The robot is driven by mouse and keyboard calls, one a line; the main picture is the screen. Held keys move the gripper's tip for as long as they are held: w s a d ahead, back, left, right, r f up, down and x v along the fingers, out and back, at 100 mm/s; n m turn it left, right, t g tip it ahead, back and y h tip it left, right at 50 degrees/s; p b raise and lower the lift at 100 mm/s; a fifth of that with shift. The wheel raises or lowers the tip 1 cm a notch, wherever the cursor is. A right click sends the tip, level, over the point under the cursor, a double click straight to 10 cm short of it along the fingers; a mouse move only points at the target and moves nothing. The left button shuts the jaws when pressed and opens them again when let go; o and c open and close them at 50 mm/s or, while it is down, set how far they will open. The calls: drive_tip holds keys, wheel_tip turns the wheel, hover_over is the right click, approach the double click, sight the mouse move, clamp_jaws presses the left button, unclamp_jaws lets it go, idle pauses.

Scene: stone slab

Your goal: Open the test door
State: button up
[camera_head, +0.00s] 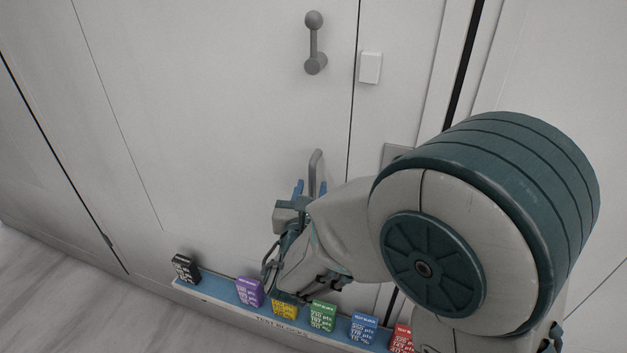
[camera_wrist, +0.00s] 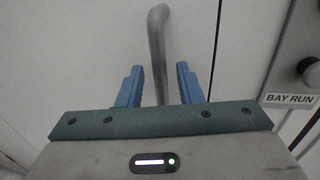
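The white door panel (camera_head: 230,110) fills the middle of the head view and looks shut, flush with its surround. A grey curved bar handle (camera_head: 316,165) stands on it near its right seam. My gripper (camera_head: 309,188) is in front of the door at the handle's lower part. In the wrist view the handle (camera_wrist: 157,45) runs down between the two blue fingers of my gripper (camera_wrist: 160,84), with a gap on each side. The fingers are open. The handle's lower end is hidden behind the gripper body.
Above is a grey two-knobbed handle (camera_head: 315,43), with a white box (camera_head: 370,67) right of the seam. A blue ledge (camera_head: 215,286) below bears several coloured test blocks, partly under my arm.

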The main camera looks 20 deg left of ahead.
drive_tip(key=shift+w+a, duration=0.1)
drive_tip(key=shift+w, duration=1.05)
clamp_jaws()
